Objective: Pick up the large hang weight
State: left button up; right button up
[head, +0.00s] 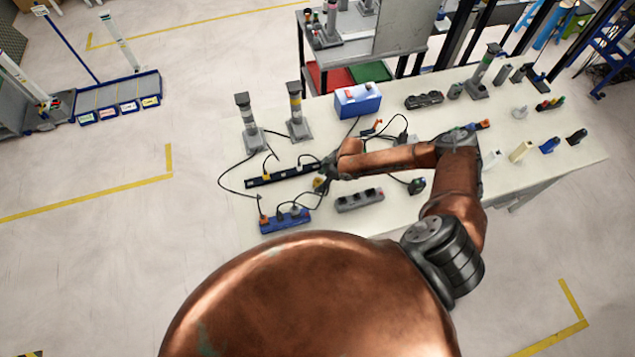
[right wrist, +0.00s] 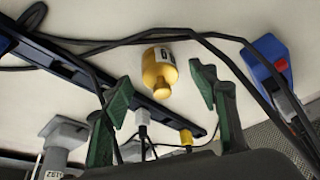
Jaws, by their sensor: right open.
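The large hang weight (right wrist: 158,68) is a yellow cylinder with a narrower knob and a white label. In the right wrist view it is ahead of my right gripper (right wrist: 161,92), between its two green fingers. The fingers are apart and nothing is clamped between them. In the head view my right gripper (head: 325,172) is over the left part of the table, and the yellow weight (head: 318,184) shows just beside it, partly hidden. My left gripper is not in view.
Power strips (head: 283,176) with black cables lie around the weight on the white table (head: 408,208). Two grey posts (head: 297,112) stand behind, near a blue box (head: 357,99). A grey strip (head: 359,199) lies to the right. Cables also cross near the fingers in the wrist view.

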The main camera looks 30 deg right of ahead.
jog(key=shift+x, duration=1.15)
jog(key=shift+w+a+f, duration=0.1)
jog(key=shift+f, duration=0.1)
jog(key=c, duration=1.3)
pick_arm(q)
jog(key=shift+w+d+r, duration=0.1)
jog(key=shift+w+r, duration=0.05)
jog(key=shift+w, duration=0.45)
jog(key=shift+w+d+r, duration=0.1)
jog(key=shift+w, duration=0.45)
pick_arm(e)
grip_shut()
